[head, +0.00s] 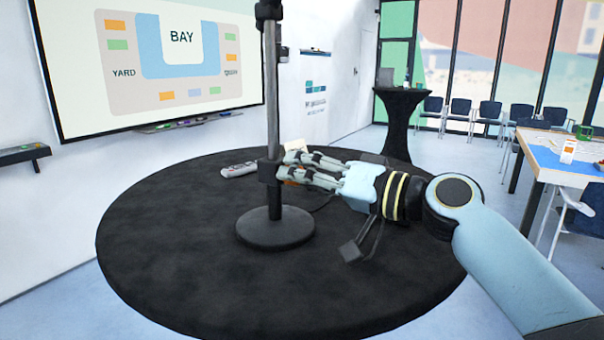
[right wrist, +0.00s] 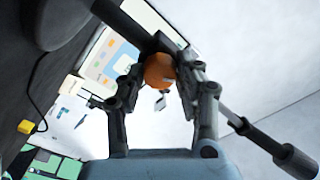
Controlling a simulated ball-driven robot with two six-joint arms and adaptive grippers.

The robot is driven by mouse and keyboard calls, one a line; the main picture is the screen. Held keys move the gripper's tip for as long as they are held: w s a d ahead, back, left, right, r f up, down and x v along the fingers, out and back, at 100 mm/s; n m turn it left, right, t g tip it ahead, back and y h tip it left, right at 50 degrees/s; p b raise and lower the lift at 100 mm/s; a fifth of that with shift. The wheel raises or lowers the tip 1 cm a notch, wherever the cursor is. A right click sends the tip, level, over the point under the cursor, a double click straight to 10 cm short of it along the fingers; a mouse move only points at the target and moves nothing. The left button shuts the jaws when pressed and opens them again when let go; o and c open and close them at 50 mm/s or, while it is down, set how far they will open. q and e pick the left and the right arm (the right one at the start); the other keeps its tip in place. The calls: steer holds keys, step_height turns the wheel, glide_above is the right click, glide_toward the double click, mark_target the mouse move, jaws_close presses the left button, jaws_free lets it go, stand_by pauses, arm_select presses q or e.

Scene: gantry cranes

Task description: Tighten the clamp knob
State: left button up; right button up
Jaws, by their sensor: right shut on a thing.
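A dark upright pole (head: 272,95) stands on a round black base (head: 275,228) on the round black table. A dark clamp block (head: 268,170) sits on the pole low above the base. The orange round clamp knob (right wrist: 158,70) shows in the right wrist view between the fingertips. My right gripper (head: 285,167) reaches in from the right at the clamp's height. Its fingers are shut on the knob, one on each side; in the right wrist view the gripper (right wrist: 160,78) partly covers it. In the head view the fingers hide most of the knob. My left gripper is not in view.
The table's front and left are clear. A whiteboard (head: 150,60) hangs behind. A wooden table (head: 550,152) and several chairs stand at the right.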

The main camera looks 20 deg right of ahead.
steer(key=m+p, duration=0.1)
steer(key=m, duration=0.4)
steer(key=shift+m, duration=0.3)
stand_by(0.4)
steer(key=o, duration=1.2)
steer(key=shift+c, duration=0.2)
steer(key=shift+s+d+f, duration=0.1)
steer(key=shift+d, duration=0.1)
steer(key=v, duration=1.1)
steer(key=shift+s+d, duration=0.2)
steer(key=shift+s, duration=0.05)
